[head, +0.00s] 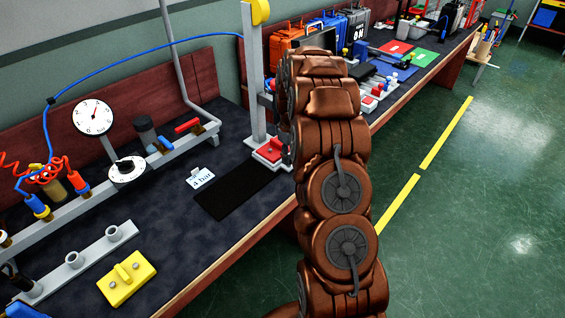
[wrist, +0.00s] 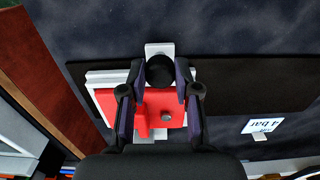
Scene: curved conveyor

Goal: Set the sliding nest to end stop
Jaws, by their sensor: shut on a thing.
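The sliding nest (wrist: 175,104) appears as a red block with a grey round stud, on a white base plate. In the head view the red nest (head: 271,149) sits at the foot of a grey post, partly hidden by my arm. My gripper (wrist: 160,84) reaches over the nest in the wrist view, with its fingers on both sides of a black round knob (wrist: 160,69) at the nest's far edge. It is shut on this knob. A white piece shows just beyond the knob. I cannot make out the end stop.
A dark strip (head: 235,195) lies on the bench beside the nest, with a "4 bar" card (head: 200,180) next to it. The grey post (head: 253,80) stands close behind. A gauge (head: 93,117) and a yellow block (head: 127,278) are to the left.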

